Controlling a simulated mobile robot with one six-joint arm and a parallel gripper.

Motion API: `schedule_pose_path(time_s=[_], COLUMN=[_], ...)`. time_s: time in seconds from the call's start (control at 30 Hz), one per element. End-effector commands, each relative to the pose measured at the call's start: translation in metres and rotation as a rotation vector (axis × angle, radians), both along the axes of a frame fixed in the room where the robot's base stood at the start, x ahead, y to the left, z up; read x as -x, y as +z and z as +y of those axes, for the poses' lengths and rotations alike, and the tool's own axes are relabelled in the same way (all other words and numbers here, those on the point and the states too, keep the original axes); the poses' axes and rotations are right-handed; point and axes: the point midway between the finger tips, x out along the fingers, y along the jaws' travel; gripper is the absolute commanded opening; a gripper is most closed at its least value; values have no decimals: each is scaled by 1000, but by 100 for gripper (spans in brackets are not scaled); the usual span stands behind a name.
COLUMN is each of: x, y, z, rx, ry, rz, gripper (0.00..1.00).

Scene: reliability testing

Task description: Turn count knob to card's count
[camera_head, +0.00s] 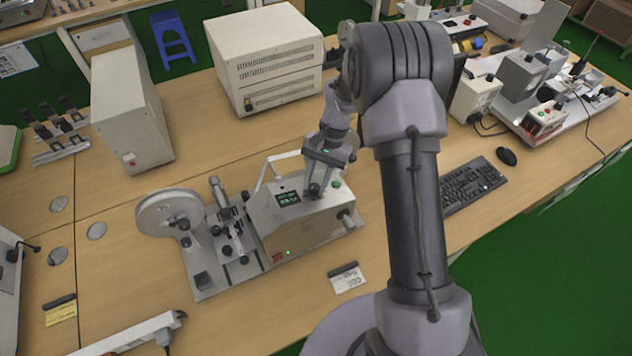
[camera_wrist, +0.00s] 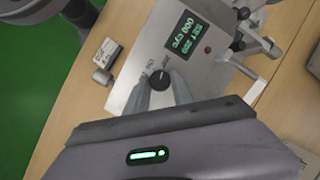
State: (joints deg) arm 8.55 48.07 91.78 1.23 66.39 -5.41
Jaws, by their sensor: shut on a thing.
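The tester (camera_head: 300,228) is a light-grey box on a base plate on the wooden table. Its small dark display (camera_head: 288,199) has green text, also seen in the wrist view (camera_wrist: 187,34); it shows a "SET" line, number not surely legible, and "000 cyc".
A large wheel (camera_head: 168,212) stands at the tester's left. A yellow card (camera_head: 60,311) lies at the left front, near a power strip (camera_head: 135,335). A keyboard (camera_head: 472,186) is to the right. A beige cabinet (camera_head: 265,60) stands behind.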

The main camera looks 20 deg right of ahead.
Motion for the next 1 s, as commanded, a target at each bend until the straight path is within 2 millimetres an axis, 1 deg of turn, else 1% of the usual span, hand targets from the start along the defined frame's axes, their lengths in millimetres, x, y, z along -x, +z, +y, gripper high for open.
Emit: schedule_pose_path(time_s=[0.23,0.67,0.7,0.8,1.0], x=[0,0,0,0,0], y=[0,0,0,0,0], z=[0,0,0,0,0], rx=[2,2,2,2,2], ry=[-48,-56,-56,-55,-55], rz=[9,10,11,11,11], gripper=[0,0,32,50,50])
